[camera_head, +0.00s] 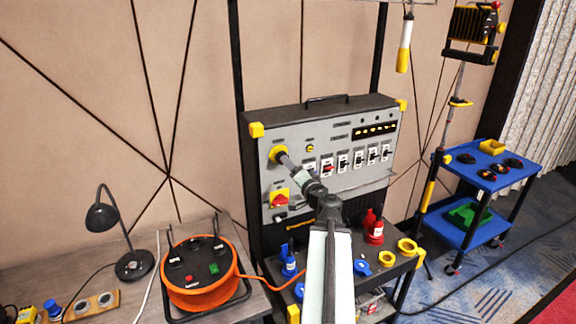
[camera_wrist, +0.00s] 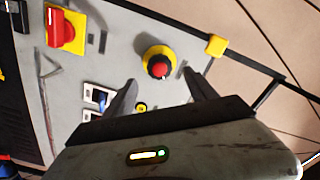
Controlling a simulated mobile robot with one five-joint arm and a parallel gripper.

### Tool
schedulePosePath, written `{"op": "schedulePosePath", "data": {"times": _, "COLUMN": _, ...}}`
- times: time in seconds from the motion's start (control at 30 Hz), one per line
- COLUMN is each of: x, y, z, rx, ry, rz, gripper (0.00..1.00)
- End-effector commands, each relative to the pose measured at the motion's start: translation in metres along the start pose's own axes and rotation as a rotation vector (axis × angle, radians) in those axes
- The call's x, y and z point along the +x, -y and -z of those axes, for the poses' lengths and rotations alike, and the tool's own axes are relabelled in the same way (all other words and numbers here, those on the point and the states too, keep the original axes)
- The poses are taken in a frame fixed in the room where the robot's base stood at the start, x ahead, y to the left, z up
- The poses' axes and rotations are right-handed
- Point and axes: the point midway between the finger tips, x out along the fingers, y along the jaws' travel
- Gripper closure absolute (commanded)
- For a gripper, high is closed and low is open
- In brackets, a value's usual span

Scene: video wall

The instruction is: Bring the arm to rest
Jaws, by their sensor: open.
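My arm reaches from the bottom middle up to a grey control panel (camera_head: 340,137). My gripper (camera_head: 284,158) is at the panel's upper left, in front of a yellow-collared button (camera_head: 272,154) that it partly hides. In the wrist view my gripper (camera_wrist: 160,77) is open, with its two dark fingers apart and nothing held between them. The red button (camera_wrist: 159,67) on its yellow collar shows just beyond the fingertips. I cannot tell whether the fingers touch the panel.
A red rotary switch (camera_head: 279,199) sits below the gripper, with a row of breakers (camera_head: 344,161) to the right. Blue and red plugs (camera_head: 374,232) stand on the shelf below. An orange cable reel (camera_head: 203,289) and a black lamp (camera_head: 104,216) are left; a blue cart (camera_head: 488,178) is right.

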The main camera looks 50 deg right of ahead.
Motion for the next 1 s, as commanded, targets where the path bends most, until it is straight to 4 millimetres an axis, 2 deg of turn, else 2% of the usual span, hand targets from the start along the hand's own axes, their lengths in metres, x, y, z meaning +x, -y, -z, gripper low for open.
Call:
{"op": "schedulePosePath", "data": {"times": 0.37, "x": 0.001, "y": 0.0, "z": 0.001, "rx": 0.0, "ry": 0.0, "rz": 0.0, "gripper": 0.34}}
{"op": "schedulePosePath", "data": {"times": 0.47, "x": 0.008, "y": 0.009, "z": -0.015, "rx": 0.0, "ry": 0.022, "rz": 0.014, "gripper": 0.34}}
{"op": "schedulePosePath", "data": {"times": 0.57, "x": 0.027, "y": 0.04, "z": -0.061, "rx": 0.0, "ry": 0.089, "rz": 0.058, "gripper": 0.34}}
{"op": "schedulePosePath", "data": {"times": 0.67, "x": 0.047, "y": 0.086, "z": -0.133, "rx": -0.004, "ry": 0.188, "rz": 0.12, "gripper": 0.34}}
{"op": "schedulePosePath", "data": {"times": 0.7, "x": 0.052, "y": 0.103, "z": -0.165, "rx": -0.021, "ry": 0.234, "rz": 0.14, "gripper": 0.34}}
{"op": "schedulePosePath", "data": {"times": 0.77, "x": 0.056, "y": 0.127, "z": -0.212, "rx": -0.063, "ry": 0.309, "rz": 0.168, "gripper": 0.34}}
{"op": "schedulePosePath", "data": {"times": 0.8, "x": 0.055, "y": 0.141, "z": -0.244, "rx": -0.098, "ry": 0.363, "rz": 0.187, "gripper": 0.34}}
{"op": "schedulePosePath", "data": {"times": 0.87, "x": 0.051, "y": 0.162, "z": -0.293, "rx": -0.153, "ry": 0.453, "rz": 0.217, "gripper": 0.34}}
{"op": "schedulePosePath", "data": {"times": 0.9, "x": 0.044, "y": 0.174, "z": -0.326, "rx": -0.191, "ry": 0.518, "rz": 0.237, "gripper": 0.34}}
{"op": "schedulePosePath", "data": {"times": 0.97, "x": 0.032, "y": 0.191, "z": -0.375, "rx": -0.254, "ry": 0.618, "rz": 0.264, "gripper": 0.34}}
{"op": "schedulePosePath", "data": {"times": 1.0, "x": 0.021, "y": 0.199, "z": -0.407, "rx": -0.298, "ry": 0.689, "rz": 0.28, "gripper": 0.34}}
